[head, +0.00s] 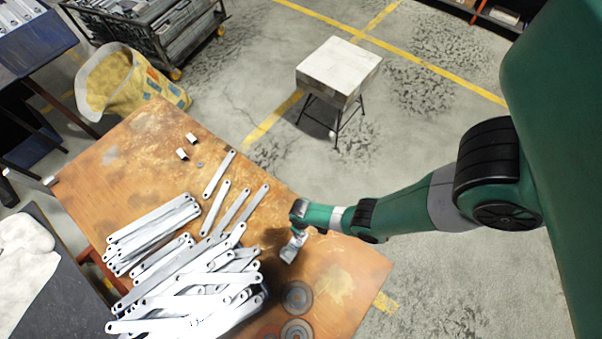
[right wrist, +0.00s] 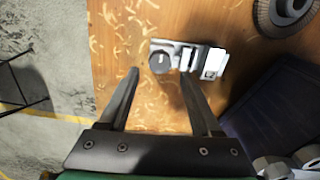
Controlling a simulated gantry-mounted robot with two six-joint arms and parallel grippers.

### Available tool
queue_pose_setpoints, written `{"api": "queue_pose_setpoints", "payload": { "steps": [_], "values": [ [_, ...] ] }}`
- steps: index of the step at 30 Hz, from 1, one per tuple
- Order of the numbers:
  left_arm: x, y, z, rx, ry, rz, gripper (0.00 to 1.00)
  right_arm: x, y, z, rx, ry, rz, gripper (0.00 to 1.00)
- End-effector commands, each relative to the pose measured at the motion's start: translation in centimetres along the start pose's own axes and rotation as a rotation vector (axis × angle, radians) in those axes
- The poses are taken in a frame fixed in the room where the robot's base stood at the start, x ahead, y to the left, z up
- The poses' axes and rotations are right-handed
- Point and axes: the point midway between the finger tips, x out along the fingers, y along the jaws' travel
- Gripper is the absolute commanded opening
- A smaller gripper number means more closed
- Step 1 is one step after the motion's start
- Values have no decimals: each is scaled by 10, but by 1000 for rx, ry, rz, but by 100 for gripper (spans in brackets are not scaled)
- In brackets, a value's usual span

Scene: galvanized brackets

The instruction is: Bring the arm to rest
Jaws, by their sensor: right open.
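My green right arm comes in from the right in the head view and reaches over the wooden table (head: 345,280). Its gripper (head: 292,250) is over the table, just right of the brackets. In the right wrist view the gripper (right wrist: 160,74) is open, with nothing between its two dark fingers. Beyond the fingertips a small metal device (right wrist: 200,60) with a dark round knob lies on the wood. Many pale galvanized brackets (head: 195,290) lie in a heap, with a neater stack (head: 150,232) behind it. My left gripper is not in view.
Round discs (head: 297,298) lie near the table's front edge. Two small white blocks (head: 182,154) sit at the back. A stool (head: 338,70), a sack (head: 110,85) and a cart (head: 150,40) stand on the floor. The table's right front corner is clear.

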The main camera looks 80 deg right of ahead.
Motion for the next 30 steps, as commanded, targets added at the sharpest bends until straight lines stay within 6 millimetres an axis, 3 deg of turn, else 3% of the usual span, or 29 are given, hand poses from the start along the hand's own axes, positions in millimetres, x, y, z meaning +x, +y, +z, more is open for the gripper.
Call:
{"api": "queue_pose_setpoints", "payload": {
  "steps": [1,20,23,26,30],
  "values": [
    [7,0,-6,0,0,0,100,-10,0,0,0,0,0,65],
    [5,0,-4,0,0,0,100,-8,-4,-3,-13,5,-1,65],
    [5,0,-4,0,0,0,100,-20,-16,-31,-42,49,-8,65],
    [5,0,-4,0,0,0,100,-49,-38,-86,-76,157,-27,65],
    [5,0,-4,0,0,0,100,-121,-78,-178,-121,378,-76,65]
  ]
}}
